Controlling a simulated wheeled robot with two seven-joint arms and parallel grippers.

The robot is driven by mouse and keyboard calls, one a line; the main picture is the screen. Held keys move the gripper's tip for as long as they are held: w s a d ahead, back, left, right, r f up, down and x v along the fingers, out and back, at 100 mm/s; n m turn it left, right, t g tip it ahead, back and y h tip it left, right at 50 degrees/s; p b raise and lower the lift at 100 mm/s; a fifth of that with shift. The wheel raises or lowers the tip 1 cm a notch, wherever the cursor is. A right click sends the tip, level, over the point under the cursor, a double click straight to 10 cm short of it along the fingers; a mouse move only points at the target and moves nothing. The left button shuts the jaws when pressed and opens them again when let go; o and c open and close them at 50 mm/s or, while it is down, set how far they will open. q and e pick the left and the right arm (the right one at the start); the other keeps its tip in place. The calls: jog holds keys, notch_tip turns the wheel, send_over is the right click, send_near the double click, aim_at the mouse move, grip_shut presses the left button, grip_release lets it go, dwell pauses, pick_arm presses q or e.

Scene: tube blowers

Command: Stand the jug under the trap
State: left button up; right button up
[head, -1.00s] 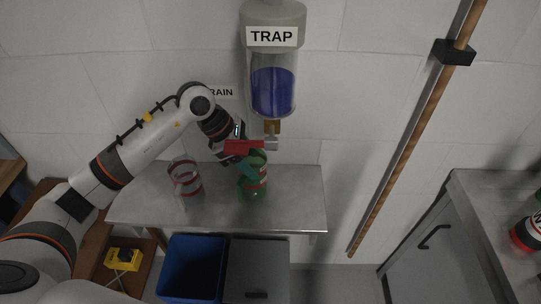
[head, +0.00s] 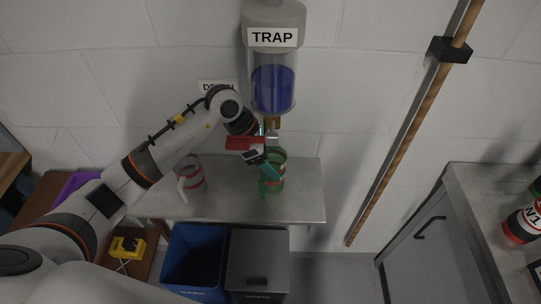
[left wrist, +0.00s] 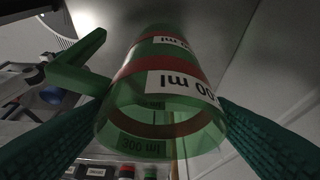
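The green see-through jug (head: 274,180) with a red band is at the bench's right part, below the trap's outlet in the head view. I cannot tell whether its base touches the bench. The trap (head: 272,85) is a clear wall cylinder with blue contents and a brown-and-grey outlet underneath. My left gripper (head: 266,162) is at the jug's upper part. In the left wrist view the jug (left wrist: 165,75) sits between the two dark green fingers, which close on both its sides; its label reads 300 ml and its green handle is at left. My right gripper is not in view.
A clear jug with red bands (head: 193,172) stands on the steel bench (head: 230,200) at left. A blue bin (head: 195,262) and a grey bin (head: 257,265) stand below. A wooden pole (head: 400,140) leans along the wall at right. The bench's right end is bare.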

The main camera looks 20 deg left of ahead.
pick_arm(q)
jog(key=shift+o, duration=0.5)
jog(key=shift+r, duration=0.1)
jog(key=b+v, duration=0.1)
jog(key=v, duration=0.6)
jog(key=shift+r+b, duration=0.25)
jog(key=shift+b, duration=0.15)
jog(key=shift+a, duration=0.1)
